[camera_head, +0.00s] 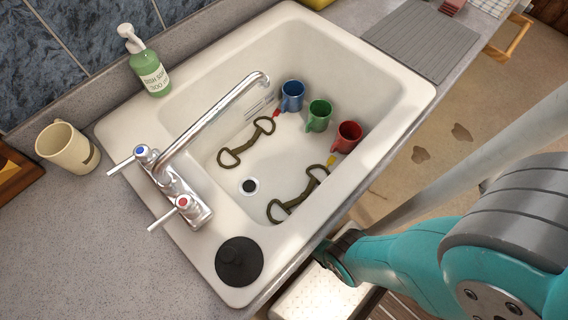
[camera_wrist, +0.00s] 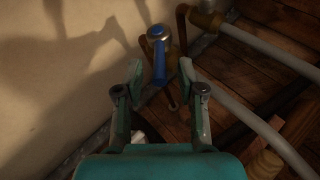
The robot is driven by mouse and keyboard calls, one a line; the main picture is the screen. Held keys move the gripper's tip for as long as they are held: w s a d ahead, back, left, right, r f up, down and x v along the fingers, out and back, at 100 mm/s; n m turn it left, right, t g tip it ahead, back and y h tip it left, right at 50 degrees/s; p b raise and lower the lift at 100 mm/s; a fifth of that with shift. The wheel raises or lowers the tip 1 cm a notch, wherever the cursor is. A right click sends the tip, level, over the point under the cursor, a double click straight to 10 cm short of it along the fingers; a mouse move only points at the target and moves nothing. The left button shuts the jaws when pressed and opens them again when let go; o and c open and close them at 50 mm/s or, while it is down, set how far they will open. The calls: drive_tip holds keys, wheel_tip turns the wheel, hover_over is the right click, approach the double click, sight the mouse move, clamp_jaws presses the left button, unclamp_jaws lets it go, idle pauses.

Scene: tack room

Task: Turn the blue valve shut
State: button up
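In the wrist view a valve (camera_wrist: 158,46) has a blue lever and a pale metal cap. It sits on a brass-coloured fitting low by the wall. The blue lever points down the picture, toward my gripper. My gripper (camera_wrist: 161,66) is open, and its two fingers stand on either side of the lever's near end in the picture. I see no contact, and the exact depth gap is unclear. In the head view my arm reaches down past the counter's front edge, and my gripper and this valve are hidden there.
Pale pipes (camera_wrist: 262,48) and wooden boards (camera_wrist: 240,75) lie right of the valve; a pale wall (camera_wrist: 50,90) is left. Above, the sink (camera_head: 385,85) holds blue, green and red mugs and two bits. Its faucet (camera_head: 215,112) has blue- and red-marked handles.

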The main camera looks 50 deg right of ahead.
drive_tip(key=v, duration=1.1)
drive_tip(key=shift+d+r, duration=0.2)
drive_tip(key=shift+r, duration=0.1)
drive_tip(key=shift+s, duration=0.1)
